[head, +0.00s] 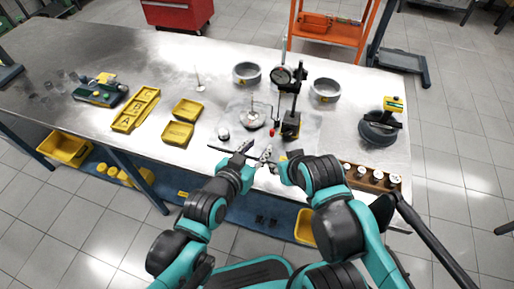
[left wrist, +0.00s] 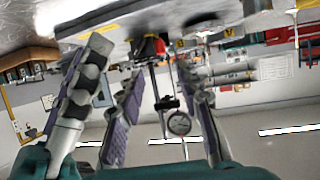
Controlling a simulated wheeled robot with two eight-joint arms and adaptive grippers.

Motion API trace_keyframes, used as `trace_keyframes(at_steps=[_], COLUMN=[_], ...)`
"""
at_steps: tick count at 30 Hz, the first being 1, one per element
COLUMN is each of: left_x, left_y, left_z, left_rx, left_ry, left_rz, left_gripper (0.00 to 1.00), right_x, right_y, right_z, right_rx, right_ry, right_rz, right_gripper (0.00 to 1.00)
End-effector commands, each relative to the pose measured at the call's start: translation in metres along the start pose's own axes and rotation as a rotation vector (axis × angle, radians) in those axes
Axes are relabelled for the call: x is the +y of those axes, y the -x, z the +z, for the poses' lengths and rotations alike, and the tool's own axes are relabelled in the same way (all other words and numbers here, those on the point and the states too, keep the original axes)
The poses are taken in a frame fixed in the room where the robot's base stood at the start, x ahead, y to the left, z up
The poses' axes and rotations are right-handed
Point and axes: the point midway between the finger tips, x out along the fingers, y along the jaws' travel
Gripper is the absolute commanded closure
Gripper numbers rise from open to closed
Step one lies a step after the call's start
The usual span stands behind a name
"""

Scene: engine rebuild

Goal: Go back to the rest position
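My left gripper (head: 242,150) is over the near edge of the metal workbench (head: 60,50), left of the dial gauge stand. In the left wrist view its purple-padded fingers (left wrist: 163,110) stand apart, with nothing held between them. My right gripper (head: 268,157) is close beside it on the right, also at the near edge. Its fingers are small and partly hidden by the arm, so I cannot tell how they stand. Both arms are bent and reach forward over the bench edge.
The dial gauge stand (head: 291,122) is just beyond the grippers. Two metal rings (head: 247,73) (head: 325,89) stand behind. Yellow trays (head: 178,133) are left, a wooden rack of white-topped cylinders (head: 372,178) right. A dark round part (head: 378,131) stands right. Bare bench lies far left.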

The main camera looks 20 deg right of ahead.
Motion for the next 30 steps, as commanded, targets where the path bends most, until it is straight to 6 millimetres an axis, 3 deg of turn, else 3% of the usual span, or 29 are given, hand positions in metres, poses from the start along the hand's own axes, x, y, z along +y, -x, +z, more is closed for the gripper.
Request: trace_keyframes(at_steps=[10,14,17,21,24,27,30], left_x=[-0.003,-0.038,-0.089,-0.15,-0.175,-0.186,-0.19], left_y=[0.001,0.015,0.044,0.105,0.148,0.18,0.196], left_z=[0.001,0.011,0.031,0.069,0.094,0.111,0.119], left_rx=[-0.005,-0.07,-0.175,-0.339,-0.434,-0.497,-0.528], left_ry=[0.003,0.039,0.109,0.245,0.338,0.407,0.441], left_rz=[-0.006,-0.076,-0.186,-0.358,-0.459,-0.527,-0.559], left_gripper=[0.65,0.65,0.65,0.65,0.65,0.65,0.65], right_x=[0.0,0.0,0.0,0.0,0.0,0.0,0.0], right_y=[0.0,0.0,0.0,0.0,0.0,0.0,0.0], right_z=[0.0,0.0,0.0,0.0,0.0,0.0,0.0], right_rx=[0.0,0.0,0.0,0.0,0.0,0.0,0.0], right_ry=[0.0,0.0,0.0,0.0,0.0,0.0,0.0], right_rz=[0.0,0.0,0.0,0.0,0.0,0.0,0.0], right_gripper=[0.6,0.6,0.6,0.6,0.6,0.6,0.6])
